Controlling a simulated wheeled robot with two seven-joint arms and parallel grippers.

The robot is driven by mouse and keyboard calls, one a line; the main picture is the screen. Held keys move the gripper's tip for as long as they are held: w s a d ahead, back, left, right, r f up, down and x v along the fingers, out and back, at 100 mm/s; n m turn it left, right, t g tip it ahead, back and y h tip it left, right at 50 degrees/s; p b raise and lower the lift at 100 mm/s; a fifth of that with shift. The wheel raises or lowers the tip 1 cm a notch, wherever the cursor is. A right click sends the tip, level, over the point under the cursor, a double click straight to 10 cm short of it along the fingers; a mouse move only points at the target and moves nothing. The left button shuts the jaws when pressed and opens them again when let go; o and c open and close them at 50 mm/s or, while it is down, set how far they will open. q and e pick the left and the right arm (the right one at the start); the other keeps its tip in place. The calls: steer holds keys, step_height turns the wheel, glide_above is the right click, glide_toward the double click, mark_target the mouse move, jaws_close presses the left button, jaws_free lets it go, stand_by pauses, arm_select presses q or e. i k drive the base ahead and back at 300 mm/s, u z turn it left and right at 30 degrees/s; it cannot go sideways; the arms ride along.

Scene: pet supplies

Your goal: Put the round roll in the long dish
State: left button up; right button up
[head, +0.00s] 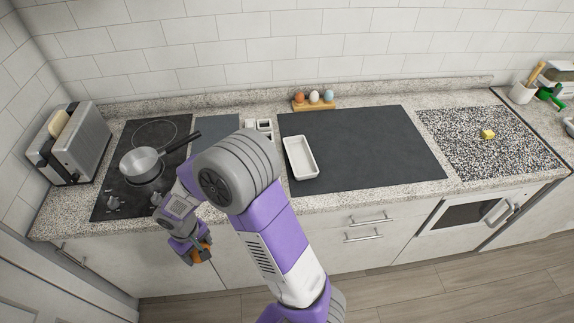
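The long dish (289,160) is a shallow white rectangular dish, empty, on the left part of the large dark mat. One arm shows, coming in from the bottom just right of the middle; I take it as my right. It bends over the counter, and its gripper (201,254) hangs at the lower left, in front of the cabinet fronts and left of the dish. The gripper seems shut on a small orange-brown thing (204,249), probably the round roll, mostly hidden by the fingers. No other roll shows. My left gripper is out of view.
A saucepan (142,162) stands on the black hob (110,180), beside a toaster (75,145) with bread. An egg holder (314,106) stands behind the dark mat (385,150). A yellow block (488,134) lies on the speckled board (465,150). The mat right of the dish is clear.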

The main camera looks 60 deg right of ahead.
mark_target(300, 159)
steer(key=z, duration=0.6)
steer(key=k, duration=0.35)
steer(key=z, duration=0.75)
steer(key=i, duration=0.2)
steer(key=u, duration=0.2)
